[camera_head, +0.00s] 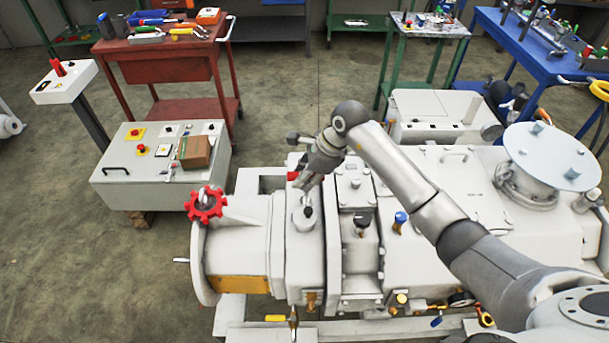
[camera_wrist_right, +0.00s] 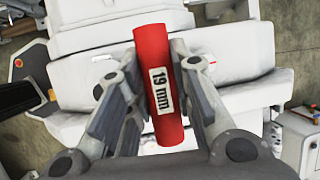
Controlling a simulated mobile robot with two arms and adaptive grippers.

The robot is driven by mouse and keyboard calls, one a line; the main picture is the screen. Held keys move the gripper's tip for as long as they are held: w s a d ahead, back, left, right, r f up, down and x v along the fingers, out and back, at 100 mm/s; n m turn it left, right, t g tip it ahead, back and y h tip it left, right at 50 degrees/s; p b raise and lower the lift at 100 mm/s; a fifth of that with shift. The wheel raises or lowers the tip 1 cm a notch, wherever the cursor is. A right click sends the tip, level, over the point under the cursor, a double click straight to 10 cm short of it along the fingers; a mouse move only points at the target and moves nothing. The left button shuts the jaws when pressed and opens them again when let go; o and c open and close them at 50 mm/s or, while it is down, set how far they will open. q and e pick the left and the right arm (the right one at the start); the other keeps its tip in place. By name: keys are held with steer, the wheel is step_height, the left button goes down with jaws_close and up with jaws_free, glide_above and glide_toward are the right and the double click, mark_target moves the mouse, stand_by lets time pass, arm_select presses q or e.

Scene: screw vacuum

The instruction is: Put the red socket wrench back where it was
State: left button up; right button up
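In the head view, my right gripper (camera_head: 308,180) is over the front part of the large white vacuum pump (camera_head: 420,205). Only a small red end of the socket wrench (camera_head: 293,176) shows beside the gripper there. The wrench's lower end and the gap to the pump are hard to tell. My left gripper is not in view.
The red tool cart (camera_head: 165,65) with several tools stands at the back left. A control box (camera_head: 160,185) with a brown block lies left of the pump. A green table (camera_head: 430,28) and blue bench (camera_head: 530,45) stand behind.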

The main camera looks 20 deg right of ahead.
steer(key=o, duration=0.4)
steer(key=shift+r, duration=0.15)
steer(key=shift+d+r, duration=0.1)
steer(key=shift+r, duration=0.05)
steer(key=b+v, duration=0.2)
steer(key=v, duration=0.9)
steer(key=shift+s+r, duration=0.15)
steer(key=shift+r, duration=0.25)
steer(key=shift+d, duration=0.15)
